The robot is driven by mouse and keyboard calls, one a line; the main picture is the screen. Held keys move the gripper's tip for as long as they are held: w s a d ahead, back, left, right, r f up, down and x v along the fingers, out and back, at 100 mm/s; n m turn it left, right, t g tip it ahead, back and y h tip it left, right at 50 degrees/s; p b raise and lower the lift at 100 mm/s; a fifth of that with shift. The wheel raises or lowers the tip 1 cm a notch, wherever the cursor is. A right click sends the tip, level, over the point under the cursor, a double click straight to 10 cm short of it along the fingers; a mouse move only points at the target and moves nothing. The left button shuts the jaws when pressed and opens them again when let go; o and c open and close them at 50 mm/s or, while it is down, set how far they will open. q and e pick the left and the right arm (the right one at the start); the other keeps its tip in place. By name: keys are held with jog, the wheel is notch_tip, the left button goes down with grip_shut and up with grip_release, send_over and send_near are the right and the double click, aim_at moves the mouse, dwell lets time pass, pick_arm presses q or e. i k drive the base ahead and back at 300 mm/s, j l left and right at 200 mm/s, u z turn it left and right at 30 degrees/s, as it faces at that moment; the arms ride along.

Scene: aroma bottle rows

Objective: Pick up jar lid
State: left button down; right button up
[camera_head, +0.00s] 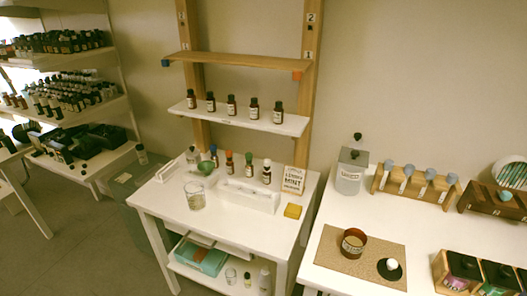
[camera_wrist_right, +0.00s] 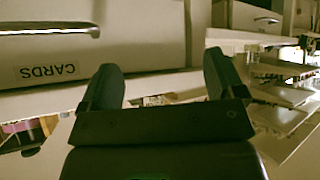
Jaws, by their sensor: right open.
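In the head view, a black round disc with a white knob (camera_head: 391,267), which looks like the jar lid, lies on a tan mat (camera_head: 330,262) on the right table. An amber jar (camera_head: 354,243) with a pale label stands on the mat to its left, apart from it; its top looks open. My right gripper (camera_wrist_right: 162,80) shows only in its wrist view, with two dark fingers spread and nothing between them. No lid or jar shows in that view. My left gripper is in neither view.
A clear canister (camera_head: 350,172) with a dark knob stands behind the mat. A wooden rack (camera_head: 415,187) and dark boxes (camera_head: 457,270) flank the mat's right side. In the wrist view, a drawer front labelled CARDS (camera_wrist_right: 100,45) is close beyond the fingers.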

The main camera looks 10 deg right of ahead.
aim_at(390, 269)
jog(key=z, duration=1.4)
